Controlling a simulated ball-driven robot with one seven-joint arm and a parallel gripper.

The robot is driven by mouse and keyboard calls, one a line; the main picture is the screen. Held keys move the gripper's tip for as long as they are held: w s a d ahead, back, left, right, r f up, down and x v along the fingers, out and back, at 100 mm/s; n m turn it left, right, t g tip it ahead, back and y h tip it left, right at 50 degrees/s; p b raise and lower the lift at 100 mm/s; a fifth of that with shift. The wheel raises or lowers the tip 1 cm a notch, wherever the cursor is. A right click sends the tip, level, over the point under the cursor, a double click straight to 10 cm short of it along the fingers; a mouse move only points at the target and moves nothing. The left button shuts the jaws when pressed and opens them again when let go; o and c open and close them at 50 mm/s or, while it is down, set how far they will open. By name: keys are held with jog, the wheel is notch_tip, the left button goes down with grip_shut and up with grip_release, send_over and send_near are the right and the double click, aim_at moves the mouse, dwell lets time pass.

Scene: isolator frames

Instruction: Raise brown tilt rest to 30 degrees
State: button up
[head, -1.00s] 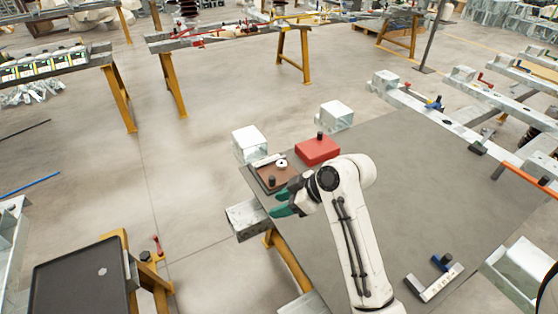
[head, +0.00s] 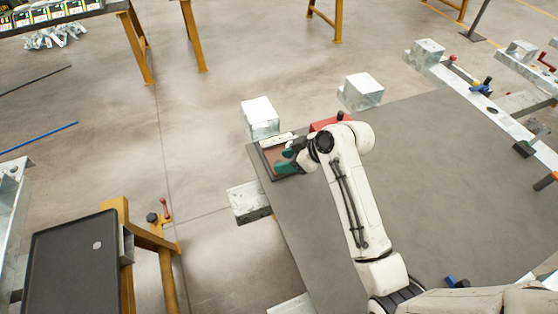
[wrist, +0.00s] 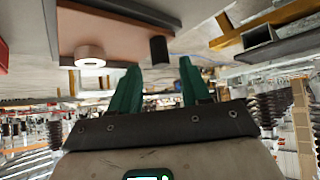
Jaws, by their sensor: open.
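The brown tilt rest (head: 270,156) is a brown panel in a dark frame at the far left corner of the grey table. It looks flat or nearly so; its exact angle cannot be told. My gripper (head: 284,160) has green fingers and covers part of the panel in the head view. In the wrist view the brown panel (wrist: 118,28) appears upside down, with a white ring (wrist: 90,55) and a black knob (wrist: 159,50) on it. My gripper (wrist: 160,68) is open and empty. The knob shows in the gap between the fingertips; contact cannot be told.
A red block (head: 325,124) stands right of the rest, mostly hidden by my arm. Metal posts (head: 260,117) and (head: 362,91) stand beyond the table edge. The grey tabletop (head: 440,170) is largely clear. A dark tray (head: 75,270) stands at lower left.

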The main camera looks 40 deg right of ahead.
jog(key=shift+x, duration=1.8)
jog(key=shift+c, duration=0.4)
jog(key=shift+s, duration=0.1)
grip_shut()
